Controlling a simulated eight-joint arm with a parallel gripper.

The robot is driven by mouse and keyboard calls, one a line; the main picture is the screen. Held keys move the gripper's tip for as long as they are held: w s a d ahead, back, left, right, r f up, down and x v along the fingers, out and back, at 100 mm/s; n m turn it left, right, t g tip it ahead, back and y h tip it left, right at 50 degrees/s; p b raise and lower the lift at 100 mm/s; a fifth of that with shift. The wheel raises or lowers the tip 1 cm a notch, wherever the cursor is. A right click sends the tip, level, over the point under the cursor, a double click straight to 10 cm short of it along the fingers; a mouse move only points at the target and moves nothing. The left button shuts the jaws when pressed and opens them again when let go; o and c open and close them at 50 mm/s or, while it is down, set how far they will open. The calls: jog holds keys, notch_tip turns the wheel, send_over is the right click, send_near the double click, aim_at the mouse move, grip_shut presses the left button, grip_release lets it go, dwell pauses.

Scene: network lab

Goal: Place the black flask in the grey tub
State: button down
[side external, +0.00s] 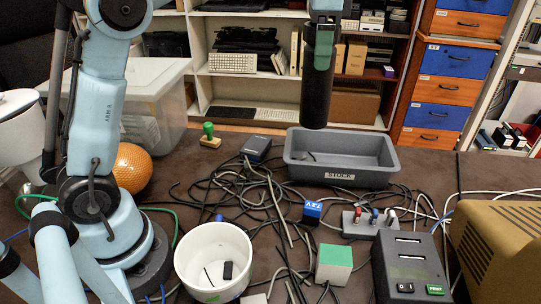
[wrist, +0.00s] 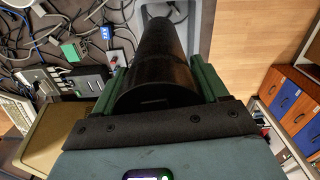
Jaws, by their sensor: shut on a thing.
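The black flask (side external: 317,92) is a tall dark cylinder held upright in my gripper (side external: 324,47). In the side view it hangs above the table, its lower end near the back edge of the grey tub. In the wrist view the flask (wrist: 158,68) lies between the two green fingers of my gripper (wrist: 160,85), which are shut on it. The grey tub (side external: 340,173) is a shallow rectangular bin labelled STOCK at the back of the table. A small dark item lies inside it. In the wrist view part of the tub (wrist: 204,15) shows behind the flask.
Tangled black cables (side external: 262,190) cover the middle of the table. A white pot (side external: 214,262), a white and green block (side external: 334,264), a blue cube (side external: 312,212), a grey switch box (side external: 370,224) and a label printer (side external: 410,268) stand in front. An orange ball (side external: 132,169) is at left.

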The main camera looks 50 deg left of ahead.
jog(key=w+d+f+m, duration=0.1)
jog(key=w+d+f, duration=0.2)
jog(key=w+f, duration=0.3)
notch_tip(320, 180, down, 8)
jog(key=shift+w+d+f, duration=0.2)
jog(key=shift+w+f, duration=0.05)
jog(key=shift+w, duration=0.2)
dwell(0.5)
jog(key=shift+f, duration=0.1)
grip_release()
